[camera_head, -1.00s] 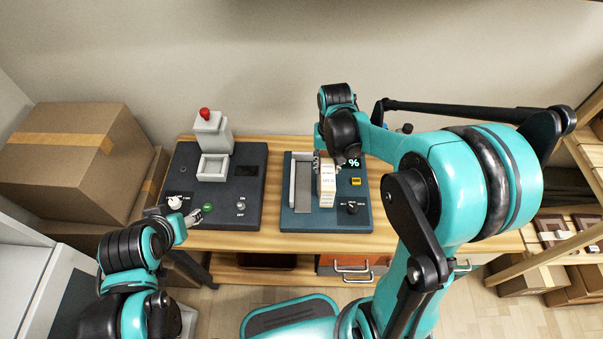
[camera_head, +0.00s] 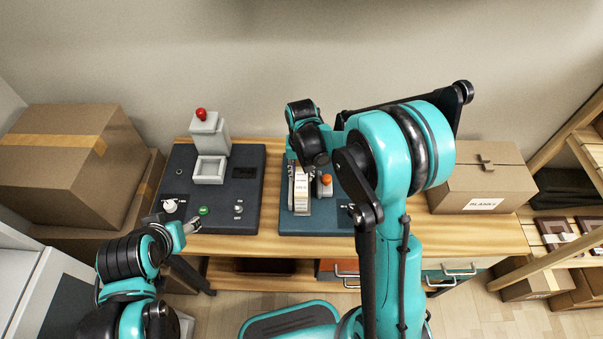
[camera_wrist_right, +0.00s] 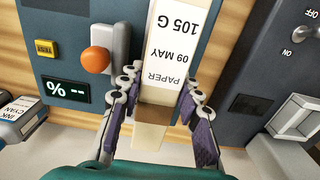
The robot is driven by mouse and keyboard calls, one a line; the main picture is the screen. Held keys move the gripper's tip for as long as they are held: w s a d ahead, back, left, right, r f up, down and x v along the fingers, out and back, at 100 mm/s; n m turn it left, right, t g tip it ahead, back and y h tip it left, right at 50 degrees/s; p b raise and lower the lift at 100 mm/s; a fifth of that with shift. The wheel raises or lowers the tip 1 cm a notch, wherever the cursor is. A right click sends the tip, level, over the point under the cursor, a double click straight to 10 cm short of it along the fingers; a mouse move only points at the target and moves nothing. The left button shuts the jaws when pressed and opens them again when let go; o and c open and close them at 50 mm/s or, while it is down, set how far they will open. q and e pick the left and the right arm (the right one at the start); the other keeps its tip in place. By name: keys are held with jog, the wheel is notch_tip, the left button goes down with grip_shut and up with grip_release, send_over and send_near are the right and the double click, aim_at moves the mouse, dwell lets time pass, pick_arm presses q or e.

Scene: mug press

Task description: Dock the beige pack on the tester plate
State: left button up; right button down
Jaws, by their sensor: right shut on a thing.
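The beige pack (camera_head: 302,190) has a white label and is over the left part of the dark blue tester plate (camera_head: 328,224). In the right wrist view the pack (camera_wrist_right: 172,45) reads PAPER, 09 MAY, 105 G. My right gripper (camera_wrist_right: 160,98) is shut on its near end, one finger on each side. I cannot tell whether the pack touches the plate, as it hides the surface below. An orange knob (camera_wrist_right: 96,60) on a grey rail stands beside it. My left gripper (camera_head: 190,226) is by the other dark machine; its jaw opening is unclear.
The dark machine (camera_head: 240,213) with a red-topped grey press (camera_head: 208,135) stands to the left. A cardboard box (camera_head: 480,180) sits on the table at right. In the wrist view an ink bottle (camera_wrist_right: 18,118) stands beside the tester. My right arm covers the tester's right side.

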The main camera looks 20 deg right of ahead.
jog(key=shift+f, duration=0.2)
jog(key=c, duration=1.1)
grip_release()
jog(key=shift+o, duration=0.2)
jog(key=shift+r, duration=0.1)
